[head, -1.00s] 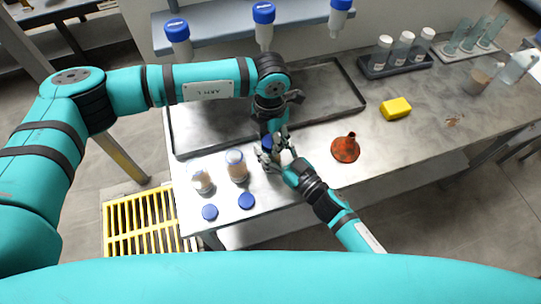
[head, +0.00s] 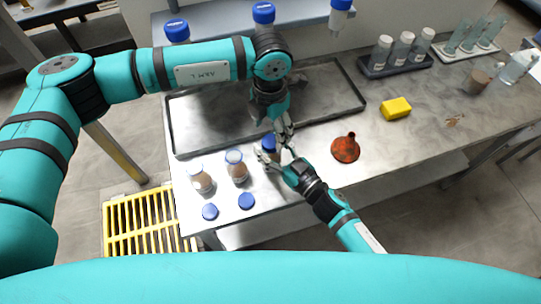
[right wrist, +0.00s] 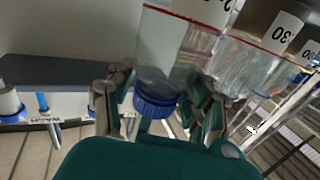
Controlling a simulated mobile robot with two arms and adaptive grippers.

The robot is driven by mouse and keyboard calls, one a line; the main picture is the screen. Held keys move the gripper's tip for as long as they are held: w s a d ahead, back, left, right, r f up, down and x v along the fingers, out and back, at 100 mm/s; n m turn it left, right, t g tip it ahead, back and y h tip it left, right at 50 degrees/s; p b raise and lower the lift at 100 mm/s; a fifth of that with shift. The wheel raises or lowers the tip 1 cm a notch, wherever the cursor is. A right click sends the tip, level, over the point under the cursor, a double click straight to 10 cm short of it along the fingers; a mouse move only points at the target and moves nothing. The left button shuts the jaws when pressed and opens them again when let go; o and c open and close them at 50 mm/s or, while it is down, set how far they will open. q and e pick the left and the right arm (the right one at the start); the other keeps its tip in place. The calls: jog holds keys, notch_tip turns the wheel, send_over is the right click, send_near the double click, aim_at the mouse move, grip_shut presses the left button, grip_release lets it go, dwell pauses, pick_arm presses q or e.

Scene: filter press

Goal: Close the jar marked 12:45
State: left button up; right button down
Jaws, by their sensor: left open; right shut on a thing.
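A jar with a blue lid (head: 269,143) on top stands near the bench's front edge. My right gripper (head: 275,159) is shut on this jar from the front right. In the right wrist view the blue lid (right wrist: 155,105) sits between the fingers, on a clear jar body (right wrist: 165,50), with the picture turned over. Its label is cut off, so I cannot read the full time. My left gripper (head: 284,128) is open just above and beside the lid, apparently apart from it. Two jars without lids, the left (head: 201,180) and the middle (head: 237,168), stand to the left.
Two loose blue lids, one left (head: 210,212) and one right (head: 247,201), lie in front of the open jars. A dark tray (head: 190,135) lies behind. An orange funnel (head: 345,149) and a yellow sponge (head: 396,108) are to the right. Blue-capped bottles (head: 263,14) hang at the back.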

aim_at(271, 141)
pick_arm(q)
jog(key=shift+r+n, duration=1.6)
jog(key=shift+r, duration=0.15)
jog(key=shift+c, duration=0.2)
jog(key=shift+f, duration=0.1)
jog(key=shift+f, duration=3.95)
jog(key=shift+c, duration=0.4)
jog(key=c, duration=1.2)
jog(key=m, duration=0.3)
